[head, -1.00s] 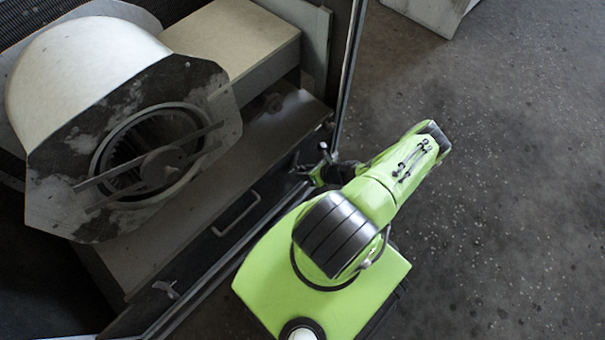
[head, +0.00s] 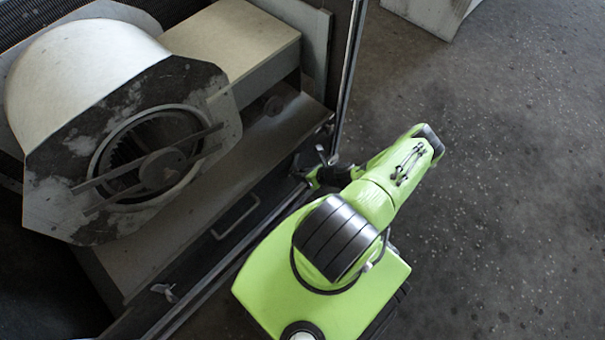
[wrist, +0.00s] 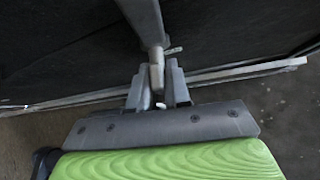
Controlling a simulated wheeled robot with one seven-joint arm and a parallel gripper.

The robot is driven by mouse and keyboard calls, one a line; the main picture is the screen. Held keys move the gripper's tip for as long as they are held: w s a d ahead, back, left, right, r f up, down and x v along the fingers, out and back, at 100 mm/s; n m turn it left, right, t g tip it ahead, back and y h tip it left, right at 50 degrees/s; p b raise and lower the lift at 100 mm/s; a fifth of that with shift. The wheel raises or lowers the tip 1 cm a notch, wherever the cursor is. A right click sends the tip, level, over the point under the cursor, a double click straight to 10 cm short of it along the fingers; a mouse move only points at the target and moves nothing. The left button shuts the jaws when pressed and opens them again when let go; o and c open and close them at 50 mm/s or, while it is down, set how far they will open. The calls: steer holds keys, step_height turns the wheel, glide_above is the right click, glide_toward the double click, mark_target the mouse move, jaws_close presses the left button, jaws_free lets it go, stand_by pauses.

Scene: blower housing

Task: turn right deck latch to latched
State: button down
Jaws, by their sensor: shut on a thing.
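The right deck latch (head: 321,153) is a small metal handle at the right end of the dark deck front in the head view. It also shows in the wrist view as a grey lever (wrist: 156,72) reaching down between the fingers. The latch's exact angle is hard to tell.
The blower housing (head: 90,70) with its round inlet sits on the deck (head: 150,255) at left. A bar handle (head: 236,216) and a left latch (head: 164,291) are on the deck front. A vertical post (head: 349,75) stands close behind the gripper. Floor at right is clear.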

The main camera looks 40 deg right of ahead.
steer(key=shift+a+r+n+h+p, duration=0.2)
steer(key=shift+n+h+p, duration=0.1)
steer(key=shift+h+p, duration=0.5)
steer(key=shift+d+f+n+h+p, duration=0.2)
steer(key=shift+n+h+p, duration=0.1)
steer(key=shift+p, duration=0.05)
steer(key=c, duration=1.2)
jaws_free()
steer(key=shift+o, duration=0.2)
steer(key=p+v, duration=0.5)
steer(key=v, duration=1)
steer(key=shift+s+r+p, duration=0.3)
